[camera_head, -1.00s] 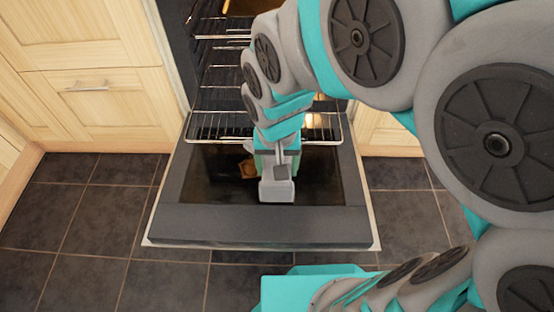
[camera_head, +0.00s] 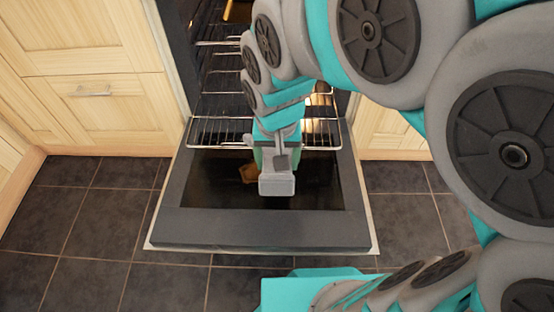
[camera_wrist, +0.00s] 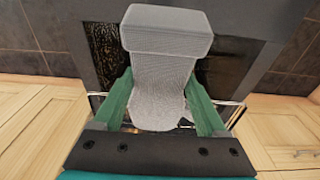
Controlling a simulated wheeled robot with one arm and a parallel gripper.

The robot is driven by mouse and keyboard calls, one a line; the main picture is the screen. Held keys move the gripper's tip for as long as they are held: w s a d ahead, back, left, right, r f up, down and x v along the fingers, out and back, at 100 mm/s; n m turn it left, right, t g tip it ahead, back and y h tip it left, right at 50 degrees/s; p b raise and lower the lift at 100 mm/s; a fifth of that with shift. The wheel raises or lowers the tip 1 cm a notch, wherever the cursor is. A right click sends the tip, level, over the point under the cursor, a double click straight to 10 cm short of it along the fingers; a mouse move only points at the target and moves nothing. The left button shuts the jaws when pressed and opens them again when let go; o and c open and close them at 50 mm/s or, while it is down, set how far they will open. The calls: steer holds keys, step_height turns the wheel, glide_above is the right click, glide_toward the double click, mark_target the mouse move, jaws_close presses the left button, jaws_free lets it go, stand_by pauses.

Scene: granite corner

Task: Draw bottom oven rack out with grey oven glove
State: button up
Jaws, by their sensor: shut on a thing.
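A grey oven glove (camera_head: 277,186) is held between the fingers of my gripper (camera_head: 277,158), above the open oven door. In the wrist view the ribbed glove (camera_wrist: 166,62) is pinched between two green fingers, its wide cuff at the top. The bottom oven rack (camera_head: 212,132) is a wire shelf reaching out over the inner end of the door. My gripper is at the rack's front edge and covers its middle. I cannot tell whether the glove touches the wires. In the wrist view, rack wires show behind the fingers.
The oven door (camera_head: 265,228) lies open and flat above dark floor tiles. A second rack (camera_head: 218,43) sits higher inside the oven. A small brown thing (camera_head: 249,173) shows at the door's glass. Pale wooden cabinets (camera_head: 95,115) flank the oven. The tiles left of the door are clear.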

steer(key=s+r+b, duration=0.1)
steer(key=s+r, duration=0.2)
steer(key=s, duration=0.9)
steer(key=shift+a+b, duration=0.2)
steer(key=shift+b, duration=0.15)
